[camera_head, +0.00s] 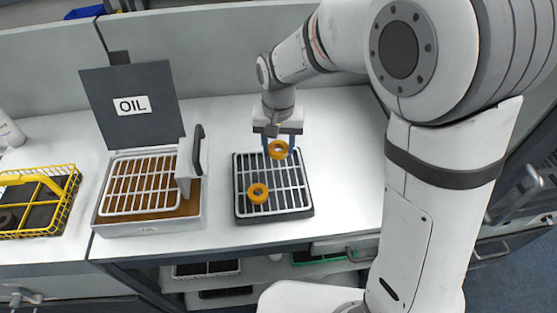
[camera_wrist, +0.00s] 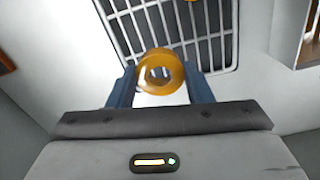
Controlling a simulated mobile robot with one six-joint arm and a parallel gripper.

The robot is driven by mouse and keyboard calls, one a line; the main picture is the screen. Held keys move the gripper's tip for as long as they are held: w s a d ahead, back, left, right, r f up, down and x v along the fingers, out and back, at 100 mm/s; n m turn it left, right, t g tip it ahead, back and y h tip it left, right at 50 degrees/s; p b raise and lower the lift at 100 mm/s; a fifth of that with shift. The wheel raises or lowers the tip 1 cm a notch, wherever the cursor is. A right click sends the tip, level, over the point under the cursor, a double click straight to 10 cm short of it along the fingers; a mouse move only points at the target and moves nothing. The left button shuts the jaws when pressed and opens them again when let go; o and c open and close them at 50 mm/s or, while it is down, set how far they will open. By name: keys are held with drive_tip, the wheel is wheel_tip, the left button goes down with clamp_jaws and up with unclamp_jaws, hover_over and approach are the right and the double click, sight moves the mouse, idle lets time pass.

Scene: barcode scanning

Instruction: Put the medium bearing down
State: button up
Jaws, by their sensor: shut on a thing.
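Which of the two is the medium one I cannot tell by size.
A box labelled OIL (camera_head: 150,222) with a raised dark lid (camera_head: 131,104) and a white rack stands left of the tray. A yellow basket (camera_head: 68,205) holding dark items is at the far left. The counter (camera_head: 345,170) right of the tray is clear.

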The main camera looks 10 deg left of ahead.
sight(280, 168)
drive_tip(key=f, duration=0.6)
drive_tip(key=shift+w+d+f+p, duration=0.15)
drive_tip(key=shift+w+f+p, duration=0.1)
drive_tip(key=shift+f+p, duration=0.1)
drive_tip(key=shift+s+r, duration=0.1)
drive_tip(key=o, duration=1.1)
drive_tip(key=shift+o, duration=0.2)
